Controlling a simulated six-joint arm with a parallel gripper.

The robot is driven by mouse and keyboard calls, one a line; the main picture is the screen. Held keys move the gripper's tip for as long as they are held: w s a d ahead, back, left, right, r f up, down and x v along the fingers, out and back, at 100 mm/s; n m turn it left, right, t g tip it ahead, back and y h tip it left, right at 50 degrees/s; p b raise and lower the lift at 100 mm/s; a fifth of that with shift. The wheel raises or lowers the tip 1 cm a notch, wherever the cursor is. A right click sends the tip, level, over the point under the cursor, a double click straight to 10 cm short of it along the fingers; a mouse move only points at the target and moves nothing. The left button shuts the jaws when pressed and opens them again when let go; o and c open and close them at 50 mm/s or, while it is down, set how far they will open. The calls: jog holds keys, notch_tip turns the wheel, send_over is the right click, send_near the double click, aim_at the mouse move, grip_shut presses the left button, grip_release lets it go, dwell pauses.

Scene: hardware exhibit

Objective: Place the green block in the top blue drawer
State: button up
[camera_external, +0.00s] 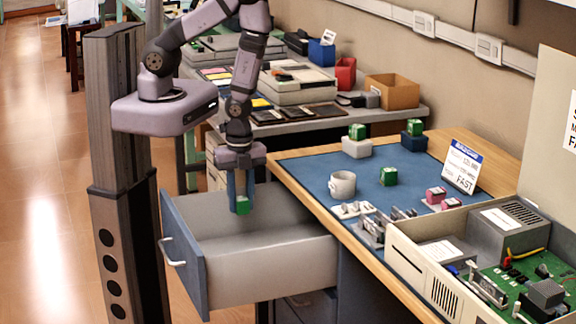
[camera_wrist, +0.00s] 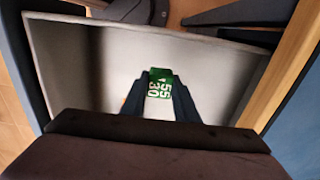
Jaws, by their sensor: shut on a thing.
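My gripper (camera_external: 241,205) points down and is shut on a green block (camera_external: 242,204). In the wrist view the block (camera_wrist: 160,84) sits between the two dark fingertips, with white digits on its face. The top blue drawer (camera_external: 184,262) is pulled out from under the desk, with a blue front, a handle and pale inner walls. The block hangs over the open drawer, toward its back left part. I cannot tell how far it is above the drawer floor. In the wrist view the drawer's pale interior (camera_wrist: 75,60) surrounds the block and looks empty.
The desk (camera_external: 320,185) with a blue mat is right of the drawer. Two more green blocks stand on holders behind.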

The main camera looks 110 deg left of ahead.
jog(key=b, duration=0.4)
send_over(242, 246)
notch_tip(242, 246, down, 6)
jog(key=shift+r, duration=0.15)
jog(key=shift+f, duration=2.2)
jog(key=shift+f, duration=0.15)
jog(key=o, duration=1.1)
